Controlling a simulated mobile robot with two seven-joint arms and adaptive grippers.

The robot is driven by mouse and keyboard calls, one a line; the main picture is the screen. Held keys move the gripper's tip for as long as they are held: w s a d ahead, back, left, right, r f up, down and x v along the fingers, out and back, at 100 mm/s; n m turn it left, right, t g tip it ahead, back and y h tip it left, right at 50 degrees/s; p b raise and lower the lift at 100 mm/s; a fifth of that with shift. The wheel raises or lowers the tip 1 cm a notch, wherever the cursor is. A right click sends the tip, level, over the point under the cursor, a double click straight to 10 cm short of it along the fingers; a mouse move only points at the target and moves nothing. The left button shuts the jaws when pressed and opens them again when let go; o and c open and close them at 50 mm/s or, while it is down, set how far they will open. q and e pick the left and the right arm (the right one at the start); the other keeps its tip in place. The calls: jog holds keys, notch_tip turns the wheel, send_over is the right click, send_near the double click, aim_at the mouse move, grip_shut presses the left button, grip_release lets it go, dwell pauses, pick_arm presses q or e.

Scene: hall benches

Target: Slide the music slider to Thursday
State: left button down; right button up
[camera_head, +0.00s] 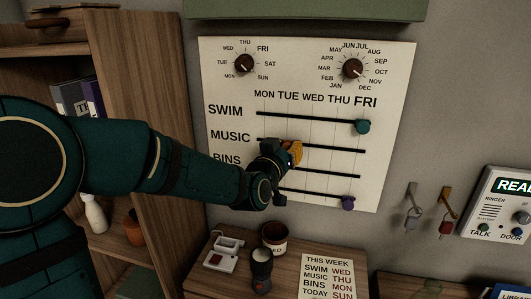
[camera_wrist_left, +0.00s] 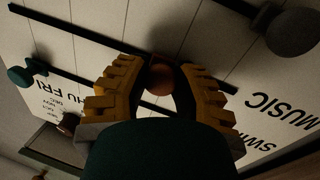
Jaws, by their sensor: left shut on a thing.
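The white wall board (camera_head: 225,90) has day columns MON to FRI and several slider slots. The music slot (camera_head: 340,149) is the second one down. My left gripper (camera_head: 294,152) is at this slot, left of its middle, around the Tuesday column. In the left wrist view, its yellow fingers (camera_wrist_left: 160,85) are shut on the round orange music knob (camera_wrist_left: 160,77). The gripper hides the knob in the head view, so its exact column cannot be told. My right gripper is not in view.
The teal swim knob (camera_head: 363,127) and purple knob (camera_head: 348,203) sit near Friday. A dark knob (camera_wrist_left: 292,32) is on the slot beside music. Two dials (camera_head: 244,63) are above. A list (camera_head: 328,275) reads MUSIC THU. The music slot to the right is clear.

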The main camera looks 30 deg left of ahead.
pick_arm(q)
jog(key=d, duration=0.3)
jog(key=w+d, duration=0.1)
jog(key=d, duration=0.3)
jog(key=w+d, duration=0.1)
jog(key=d, duration=0.2)
jog(key=shift+w+d+p, duration=0.25)
jog(key=shift+p, duration=0.05)
jog(key=c, duration=0.7)
grip_release()
jog(key=shift+s, duration=0.1)
send_near(335, 147)
jog(key=s, duration=0.5)
jog(key=shift+s+d, duration=0.1)
jog(key=shift+s, duration=0.1)
